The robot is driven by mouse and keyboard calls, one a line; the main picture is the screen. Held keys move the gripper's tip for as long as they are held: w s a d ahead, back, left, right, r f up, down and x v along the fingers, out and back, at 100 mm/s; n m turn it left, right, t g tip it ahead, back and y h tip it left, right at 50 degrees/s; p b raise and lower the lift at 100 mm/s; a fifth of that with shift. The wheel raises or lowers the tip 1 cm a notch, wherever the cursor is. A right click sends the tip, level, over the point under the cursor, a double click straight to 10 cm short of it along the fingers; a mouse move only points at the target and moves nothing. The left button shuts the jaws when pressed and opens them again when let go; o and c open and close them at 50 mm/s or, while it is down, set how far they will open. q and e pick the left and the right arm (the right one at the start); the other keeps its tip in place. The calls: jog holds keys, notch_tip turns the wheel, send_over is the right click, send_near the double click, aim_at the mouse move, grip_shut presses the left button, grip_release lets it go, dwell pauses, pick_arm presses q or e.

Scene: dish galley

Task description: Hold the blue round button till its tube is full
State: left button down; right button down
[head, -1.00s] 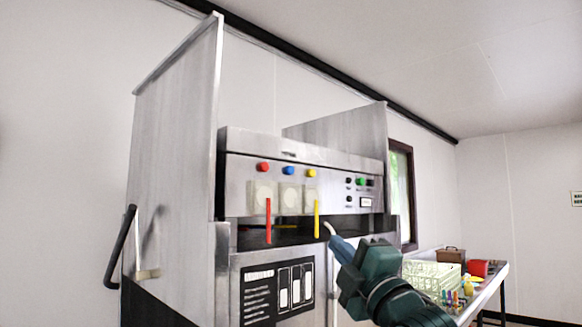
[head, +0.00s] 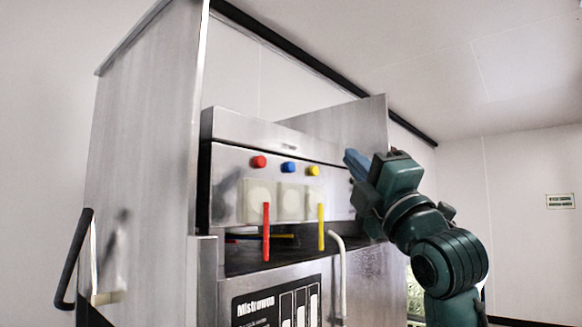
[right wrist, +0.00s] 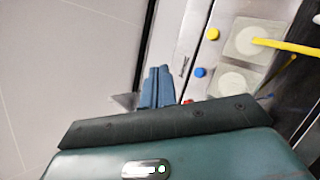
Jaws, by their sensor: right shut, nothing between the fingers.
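The blue round button (head: 288,167) sits on the steel machine's front panel, between a red button (head: 258,161) and a yellow button (head: 313,170). In the right wrist view the blue button (right wrist: 200,72) lies to the right of the fingertips. My right gripper (head: 352,160) is shut and empty, right of the yellow button and apart from the blue one. Its blue fingers (right wrist: 160,72) are together in the wrist view. A red tube (head: 266,232) and a yellow tube (head: 321,227) show below pale square windows; I cannot make out a blue tube's level. My left gripper is not in view.
A tall steel side panel (head: 150,130) with a black handle (head: 73,258) stands at the left. A pale hooked pipe (head: 340,270) stands in front of the machine. My right arm hides the panel's right end. The space in front of the buttons is clear.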

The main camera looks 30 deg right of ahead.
jog(key=w+a, duration=0.3)
jog(key=w, duration=0.5)
jog(key=shift+w+a, duration=0.2)
jog(key=shift+w, duration=0.1)
dwell(1.9)
jog(key=shift+w+a, duration=0.15)
jog(key=shift+w, duration=0.15)
jog(key=shift+w+a+f, duration=0.1)
jog(key=shift+w+a, duration=0.1)
jog(key=shift+w, duration=0.25)
dwell(2.2)
dwell(0.6)
jog(key=shift+s+d, duration=0.35)
jog(key=shift+s, duration=0.45)
jog(key=shift+s+d, duration=0.3)
jog(key=shift+s, duration=0.5)
jog(key=shift+s+d, duration=0.35)
jog(key=shift+s, duration=0.4)
jog(key=shift+s+d, duration=0.3)
jog(key=shift+s, duration=0.5)
